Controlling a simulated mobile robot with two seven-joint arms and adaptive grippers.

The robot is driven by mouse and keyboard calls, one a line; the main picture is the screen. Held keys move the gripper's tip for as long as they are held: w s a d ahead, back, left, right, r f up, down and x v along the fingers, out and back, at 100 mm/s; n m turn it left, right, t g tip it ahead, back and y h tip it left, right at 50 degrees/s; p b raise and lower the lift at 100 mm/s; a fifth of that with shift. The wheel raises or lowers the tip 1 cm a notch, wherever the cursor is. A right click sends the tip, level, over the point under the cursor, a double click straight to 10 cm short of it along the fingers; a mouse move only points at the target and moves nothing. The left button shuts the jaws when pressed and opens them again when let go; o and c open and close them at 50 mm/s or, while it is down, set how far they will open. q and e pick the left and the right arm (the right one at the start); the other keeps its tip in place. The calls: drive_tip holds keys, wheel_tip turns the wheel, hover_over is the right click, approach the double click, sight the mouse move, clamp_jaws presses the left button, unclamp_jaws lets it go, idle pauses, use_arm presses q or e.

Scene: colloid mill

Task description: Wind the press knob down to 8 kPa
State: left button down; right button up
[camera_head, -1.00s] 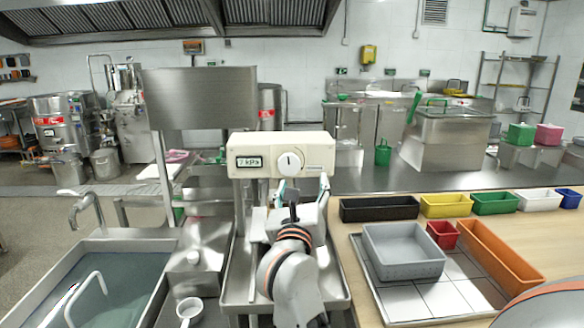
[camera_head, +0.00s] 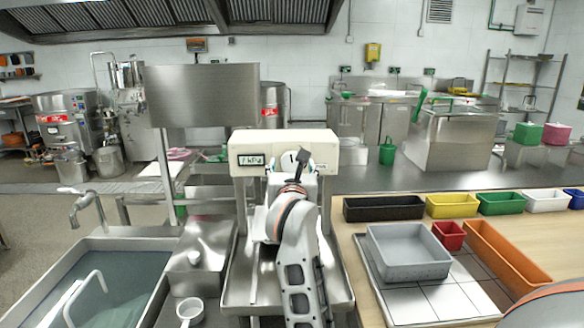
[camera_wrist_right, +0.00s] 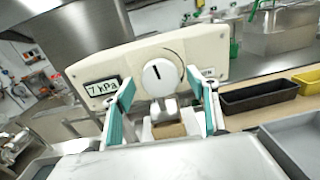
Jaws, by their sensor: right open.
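The press head (camera_head: 318,146) is a cream box with a small display (camera_head: 250,160) that reads 7 kPa. Its round white knob (camera_head: 287,159) is partly hidden by my right gripper (camera_head: 294,172) in the head view. In the right wrist view the knob (camera_wrist_right: 163,77) shows whole, with a dark, nearly upright line on it. My right gripper (camera_wrist_right: 162,92) is open there, with a teal-lined finger to each side of the knob and a gap at both sides. Whether the fingertips reach as far as the knob I cannot tell. My left gripper is not in view.
A sink (camera_head: 75,245) lies at left, with a small white cup (camera_head: 190,309) near it. On the right, a grey bin (camera_head: 408,250) stands on a metal tray (camera_head: 432,307). A black bin (camera_head: 384,207) and several coloured bins line the counter behind.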

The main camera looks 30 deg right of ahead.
drive_tip(key=c, duration=1.1)
drive_tip(key=shift+f+m+b, duration=0.15)
drive_tip(key=shift+m+b, duration=0.25)
drive_tip(key=shift+m, duration=0.5)
drive_tip(key=o, duration=1)
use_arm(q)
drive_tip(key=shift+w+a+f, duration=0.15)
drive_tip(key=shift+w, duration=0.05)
use_arm(e)
drive_tip(key=shift+o, duration=0.5)
